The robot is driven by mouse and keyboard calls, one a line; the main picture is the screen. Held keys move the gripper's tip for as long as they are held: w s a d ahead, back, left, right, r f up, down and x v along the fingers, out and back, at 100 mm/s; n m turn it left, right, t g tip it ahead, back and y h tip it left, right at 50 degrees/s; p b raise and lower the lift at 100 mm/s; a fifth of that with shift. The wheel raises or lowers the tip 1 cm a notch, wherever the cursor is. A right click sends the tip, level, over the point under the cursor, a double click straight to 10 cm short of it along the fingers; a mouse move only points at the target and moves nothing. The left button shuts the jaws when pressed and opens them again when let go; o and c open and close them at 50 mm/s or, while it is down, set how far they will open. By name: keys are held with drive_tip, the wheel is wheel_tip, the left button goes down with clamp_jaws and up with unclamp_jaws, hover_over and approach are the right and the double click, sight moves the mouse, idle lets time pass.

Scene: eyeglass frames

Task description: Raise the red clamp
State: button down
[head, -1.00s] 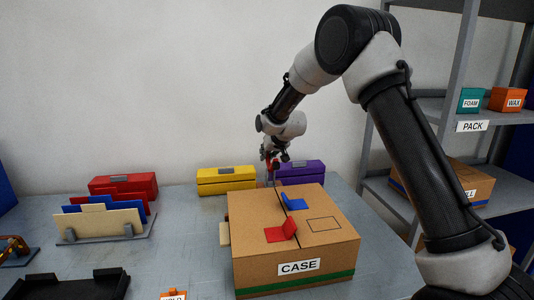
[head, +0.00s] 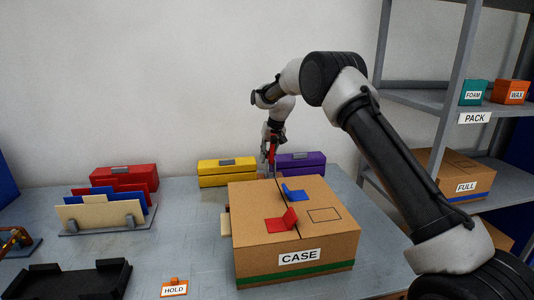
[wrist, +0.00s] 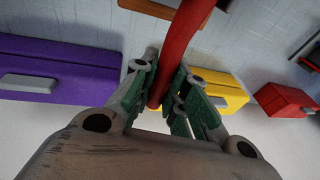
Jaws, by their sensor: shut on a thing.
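My gripper (head: 272,143) is shut on a long red bar, which looks like the red clamp (head: 272,150). It hangs upright below the fingers, above the back edge of the cardboard case (head: 255,262). In the wrist view, the red clamp (wrist: 180,45) passes between the green-padded fingers (wrist: 162,100) and runs out of the top of the picture. Its lower end is hard to tell from the case behind it.
Yellow (head: 227,172) and purple (head: 300,163) boxes stand behind the case, with a red box (head: 124,178) farther left. A file rack (head: 105,222), a black tray (head: 75,282) and a HOLD card (head: 174,288) are on the table. Shelves (head: 500,188) stand at right.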

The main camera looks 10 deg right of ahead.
drive_tip(key=shift+f, duration=0.2)
drive_tip(key=shift+g, duration=0.3)
drive_tip(key=c, duration=1.4)
unclamp_jaws()
drive_tip(key=v, duration=1.2)
